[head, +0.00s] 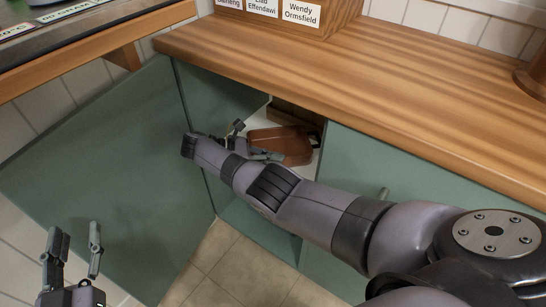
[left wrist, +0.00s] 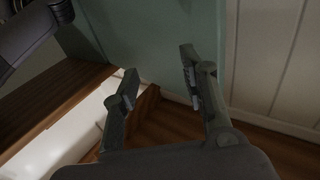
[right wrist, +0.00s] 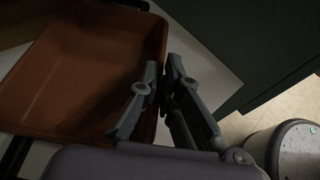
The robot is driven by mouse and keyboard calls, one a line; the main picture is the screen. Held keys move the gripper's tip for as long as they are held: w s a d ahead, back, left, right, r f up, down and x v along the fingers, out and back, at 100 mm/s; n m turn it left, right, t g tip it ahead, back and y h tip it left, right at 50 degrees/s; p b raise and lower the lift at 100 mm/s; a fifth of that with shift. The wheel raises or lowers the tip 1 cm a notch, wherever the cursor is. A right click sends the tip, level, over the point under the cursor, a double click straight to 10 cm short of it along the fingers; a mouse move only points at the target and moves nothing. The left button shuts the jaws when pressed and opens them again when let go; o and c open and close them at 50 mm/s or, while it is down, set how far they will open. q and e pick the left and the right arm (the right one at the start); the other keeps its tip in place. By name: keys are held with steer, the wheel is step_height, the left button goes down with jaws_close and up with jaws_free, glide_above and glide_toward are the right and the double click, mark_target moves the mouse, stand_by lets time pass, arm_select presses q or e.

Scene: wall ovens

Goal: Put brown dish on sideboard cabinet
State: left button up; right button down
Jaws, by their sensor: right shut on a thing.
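The brown dish (head: 285,143) is a rectangular reddish-brown tray inside an open compartment of the green cabinet with a wooden top (head: 350,75), likely the sideboard cabinet. My right arm reaches across in front of it. My right gripper (head: 254,140) is at the dish's near left side. In the right wrist view the dish (right wrist: 75,75) lies left of the fingers, and the right gripper (right wrist: 165,75) is shut on its side wall. My left gripper (head: 72,240) is open and empty at the lower left, and its spread fingers also show in the left wrist view (left wrist: 158,65).
A green door (head: 100,170) stands open on the left, beside my left gripper. A box with name labels (head: 290,12) and a brown round object (head: 533,75) stand on the wooden top. The middle of that top is clear. Tiled floor (head: 245,265) lies below.

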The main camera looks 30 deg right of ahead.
arm_select(q)
steer(key=shift+d+r+t, duration=0.1)
steer(key=shift+r+t, duration=0.4)
steer(key=shift+r, duration=0.1)
arm_select(e)
steer(key=shift+f, duration=0.15)
steer(key=c, duration=1.7)
jaws_free()
arm_select(q)
steer(key=shift+s+r, duration=0.1)
steer(key=shift+r, duration=0.1)
arm_select(e)
steer(key=shift+f, duration=0.15)
